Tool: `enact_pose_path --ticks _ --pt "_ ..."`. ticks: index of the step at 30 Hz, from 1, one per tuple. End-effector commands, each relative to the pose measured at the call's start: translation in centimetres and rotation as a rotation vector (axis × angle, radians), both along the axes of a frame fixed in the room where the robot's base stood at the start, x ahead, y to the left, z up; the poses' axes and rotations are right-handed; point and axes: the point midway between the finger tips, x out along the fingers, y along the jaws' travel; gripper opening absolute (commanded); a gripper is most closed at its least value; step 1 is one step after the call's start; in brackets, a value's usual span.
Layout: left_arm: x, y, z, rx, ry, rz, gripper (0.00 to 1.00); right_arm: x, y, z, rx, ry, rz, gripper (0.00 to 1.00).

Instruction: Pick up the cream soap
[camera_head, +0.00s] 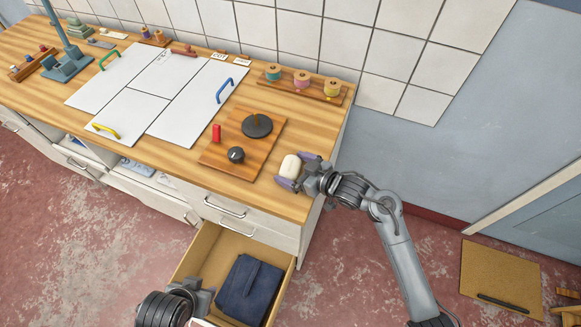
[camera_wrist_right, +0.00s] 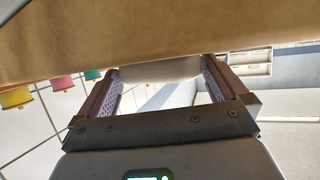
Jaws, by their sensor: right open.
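The cream soap (camera_head: 291,166) is a pale rounded bar near the front right corner of the wooden counter. My right gripper (camera_head: 298,170) is open, with one purple-padded finger on each side of the soap. In the right wrist view the soap (camera_wrist_right: 160,70) lies between the two fingertips, with a gap visible beside the pads. I cannot tell whether either pad touches it. My left gripper (camera_head: 201,298) shows at the bottom edge, over the open drawer's front area; its fingers are not clear.
A wooden board (camera_head: 222,148) with a dark disc (camera_head: 257,125) and black knob (camera_head: 236,154) stands left of the soap. A spool rack (camera_head: 305,86) is at the back. Below, an open drawer (camera_head: 207,243) holds folded blue cloth (camera_head: 249,287).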

Motion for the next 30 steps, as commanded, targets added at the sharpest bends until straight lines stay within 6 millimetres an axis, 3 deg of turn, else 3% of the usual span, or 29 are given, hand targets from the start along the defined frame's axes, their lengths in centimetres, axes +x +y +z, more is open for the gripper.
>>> enact_pose_path --ticks 2,9,23,30 --pt "0.0 0.0 0.0 0.000 0.000 0.000 0.38 0.0 0.0 0.0 0.000 0.000 0.000 0.97" --pt "0.0 -0.1 0.0 -0.004 0.000 0.003 0.38 0.0 0.0 0.0 0.001 0.001 0.000 0.60" --pt "0.0 -0.3 0.0 -0.013 0.000 0.008 0.38 0.0 0.0 0.9 0.000 -0.002 -0.001 0.59" --pt "0.0 -0.2 -0.1 -0.008 -0.001 0.005 0.38 0.1 0.0 4.3 0.001 -0.007 0.000 0.59"
